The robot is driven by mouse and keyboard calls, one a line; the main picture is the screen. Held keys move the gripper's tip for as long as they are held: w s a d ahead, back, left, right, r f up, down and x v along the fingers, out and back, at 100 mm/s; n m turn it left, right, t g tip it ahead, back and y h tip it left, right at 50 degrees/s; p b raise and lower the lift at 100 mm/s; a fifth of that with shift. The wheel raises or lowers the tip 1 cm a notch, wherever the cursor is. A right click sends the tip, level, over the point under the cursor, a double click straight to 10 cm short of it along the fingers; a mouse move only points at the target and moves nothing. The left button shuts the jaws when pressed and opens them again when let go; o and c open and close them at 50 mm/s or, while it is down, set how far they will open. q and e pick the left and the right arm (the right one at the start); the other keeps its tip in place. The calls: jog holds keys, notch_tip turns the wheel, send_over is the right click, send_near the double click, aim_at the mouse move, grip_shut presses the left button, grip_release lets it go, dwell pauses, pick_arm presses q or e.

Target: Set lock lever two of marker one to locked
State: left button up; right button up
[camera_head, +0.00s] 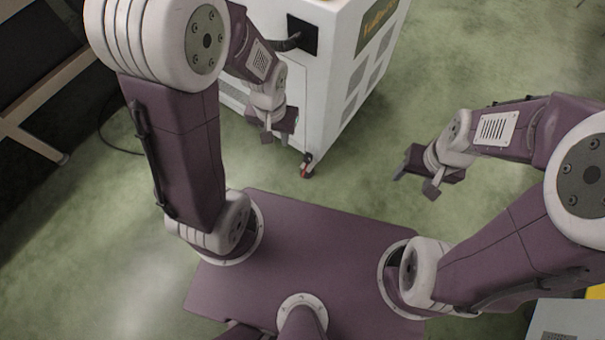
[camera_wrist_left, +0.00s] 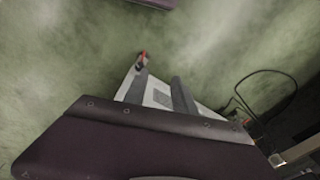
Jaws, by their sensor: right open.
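The marker is a white cabinet (camera_head: 305,95) at the top middle of the head view; a slanted part of it (camera_wrist_left: 160,98) shows in the left wrist view. At its near bottom corner is a dark caster with a small red lever (camera_head: 307,158), also seen in the left wrist view (camera_wrist_left: 143,56). I cannot tell the lever's setting or its number. My left gripper (camera_head: 275,136) is beside the cabinet, left of and higher in the picture than the lever, its fingers (camera_wrist_left: 158,78) apart and empty. My right gripper (camera_head: 415,182) is open and empty over the floor.
Green floor (camera_head: 350,190) is clear between the cabinet and my right gripper. A grey and yellow object (camera_head: 570,318) stands at the lower right.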

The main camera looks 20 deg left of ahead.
pick_arm(q)
jog(key=w+d+f+y+b, duration=0.1)
jog(key=w+f, duration=0.2)
jog(key=f, duration=0.3)
jog(key=w+d+f+b, duration=0.2)
jog(key=w+f, duration=0.1)
jog(key=f, duration=0.3)
jog(key=m+y+b, duration=0.1)
jog(key=b, duration=0.1)
send_near(304, 172)
jog(key=shift+g, duration=0.3)
jog(key=f+b, duration=0.2)
jog(key=a+f+b, duration=0.1)
jog(key=f+b, duration=0.1)
jog(key=f, duration=0.1)
jog(key=f+b, duration=0.2)
jog(key=f, duration=0.1)
jog(key=shift+w+a+b, duration=0.25)
jog(key=shift+b, duration=0.1)
jog(key=shift+r, duration=0.15)
grip_shut()
